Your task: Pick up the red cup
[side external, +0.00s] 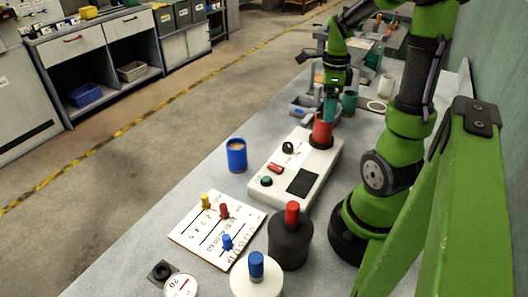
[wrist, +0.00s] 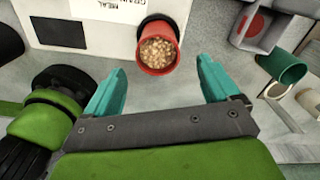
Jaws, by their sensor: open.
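The red cup (side external: 321,131) stands upright at the far end of a white appliance (side external: 283,172) in the side external view. In the wrist view the red cup (wrist: 143,64) is full of light brown grains and sits by the appliance's edge, on or in front of a dark round part that it mostly covers. My gripper (side external: 330,108) is right above or behind the cup in the side view. In the wrist view my gripper (wrist: 157,76) is open, with one teal finger on each side below the cup and nothing between them. I cannot tell the exact height gap.
A blue cup (side external: 236,156) with brown contents stands left of the appliance. A green cup (side external: 349,102) and a white cup (side external: 385,86) stand beyond it. A white board with pegs (side external: 215,229) and a black cylinder with a red knob (side external: 290,244) are in front.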

